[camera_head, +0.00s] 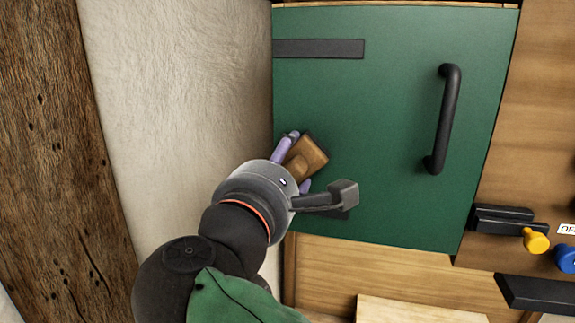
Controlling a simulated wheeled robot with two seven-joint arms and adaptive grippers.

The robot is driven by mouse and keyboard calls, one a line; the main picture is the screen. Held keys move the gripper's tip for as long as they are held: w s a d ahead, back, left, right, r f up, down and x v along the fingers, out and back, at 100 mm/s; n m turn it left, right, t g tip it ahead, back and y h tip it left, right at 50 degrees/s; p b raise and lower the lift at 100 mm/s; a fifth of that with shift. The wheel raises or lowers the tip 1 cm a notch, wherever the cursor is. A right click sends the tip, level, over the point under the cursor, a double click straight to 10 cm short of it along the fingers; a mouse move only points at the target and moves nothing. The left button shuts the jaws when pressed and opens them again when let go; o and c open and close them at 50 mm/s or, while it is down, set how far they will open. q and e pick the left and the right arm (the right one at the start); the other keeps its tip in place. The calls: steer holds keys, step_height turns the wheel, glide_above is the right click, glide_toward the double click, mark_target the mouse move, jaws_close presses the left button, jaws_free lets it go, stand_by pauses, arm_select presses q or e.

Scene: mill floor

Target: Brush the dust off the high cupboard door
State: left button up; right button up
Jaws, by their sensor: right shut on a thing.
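The green cupboard door (395,110) fills the upper middle of the head view and looks shut. It has a black bar handle (445,120) on its right side and a dark hinge strap (318,49) at upper left. My right gripper (295,160) is shut on a wooden brush (308,157) at the door's lower left. The brush is tilted and close to the door; I cannot tell whether it touches. Its bristles are hidden. I cannot make out dust on the door. My left gripper is out of view.
A pale rough wall (180,90) and a dark timber post (40,130) stand left of the door. Wooden boards (400,270) lie below it. A yellow knob (536,240) and a blue knob (569,259) are at lower right. The door's middle is unobstructed.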

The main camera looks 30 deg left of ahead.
mark_target(363, 159)
steer(key=shift+r, duration=0.55)
steer(key=shift+w+d+f, duration=0.1)
steer(key=shift+w+d, duration=0.05)
steer(key=shift+d, duration=0.3)
steer(key=shift+w+d+f, duration=0.1)
steer(key=shift+d, duration=0.35)
steer(key=shift+w+d+b, duration=0.2)
steer(key=shift+d+b, duration=0.15)
steer(key=shift+d, duration=0.5)
steer(key=shift+w+d+b, duration=0.15)
steer(key=shift+d+b, duration=0.2)
steer(key=shift+d, duration=0.45)
steer(key=shift+w+d+b, duration=0.2)
steer(key=shift+d+b, duration=0.15)
steer(key=shift+d, duration=0.5)
steer(key=shift+w+d+r+b, duration=0.1)
steer(key=shift+w+d+b, duration=0.15)
steer(key=shift+d, duration=0.7)
steer(key=shift+w+d+b, duration=0.25)
steer(key=shift+d, duration=0.65)
steer(key=shift+s, duration=0.1)
steer(key=shift+s+d, duration=0.1)
steer(key=shift+s, duration=0.45)
steer(key=shift+b+v, duration=0.45)
steer(key=shift+v, duration=1.85)
